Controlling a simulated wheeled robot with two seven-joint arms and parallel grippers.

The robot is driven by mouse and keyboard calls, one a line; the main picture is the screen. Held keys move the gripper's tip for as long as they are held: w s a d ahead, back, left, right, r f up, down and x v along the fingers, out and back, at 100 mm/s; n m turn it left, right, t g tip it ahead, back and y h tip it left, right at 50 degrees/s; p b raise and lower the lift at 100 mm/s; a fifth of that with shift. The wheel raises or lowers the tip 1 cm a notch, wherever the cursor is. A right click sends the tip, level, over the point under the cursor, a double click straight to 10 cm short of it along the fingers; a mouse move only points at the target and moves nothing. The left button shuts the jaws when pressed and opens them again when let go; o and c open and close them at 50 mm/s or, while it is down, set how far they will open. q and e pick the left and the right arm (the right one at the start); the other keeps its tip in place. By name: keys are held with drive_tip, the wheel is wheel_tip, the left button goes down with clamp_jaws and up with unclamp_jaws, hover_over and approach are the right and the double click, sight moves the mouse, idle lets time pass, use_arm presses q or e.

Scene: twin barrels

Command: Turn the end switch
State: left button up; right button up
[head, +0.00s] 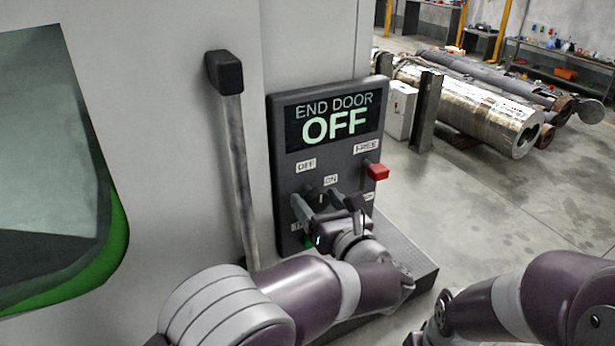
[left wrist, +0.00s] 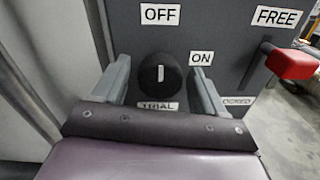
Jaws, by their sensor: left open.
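The end switch is a round black knob (left wrist: 160,75) with a white line on its face. In the left wrist view the line stands upright, toward the OFF label (left wrist: 160,14), with ON to the right and TRIAL below. The dark control panel (head: 285,225) has a display (head: 333,122) reading END DOOR OFF. My left gripper (head: 318,203) is open at the panel's lower part. In the left wrist view its fingers (left wrist: 161,88) stand on either side of the knob, with gaps visible. In the head view the gripper partly hides the knob. My right gripper is not seen.
A red block-shaped switch (head: 377,172) sticks out at the panel's right, beside the FREE label (head: 367,146). A long bar handle (head: 238,165) stands left of the panel. Metal cylinders (head: 470,105) lie on the floor behind.

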use_arm(q)
drive_tip(key=shift+w+a, duration=0.25)
drive_tip(key=shift+w, duration=0.1)
drive_tip(key=shift+s+d, duration=0.15)
drive_tip(key=shift+s, duration=0.1)
drive_tip(key=shift+c, duration=0.6)
drive_tip(key=c, duration=0.9)
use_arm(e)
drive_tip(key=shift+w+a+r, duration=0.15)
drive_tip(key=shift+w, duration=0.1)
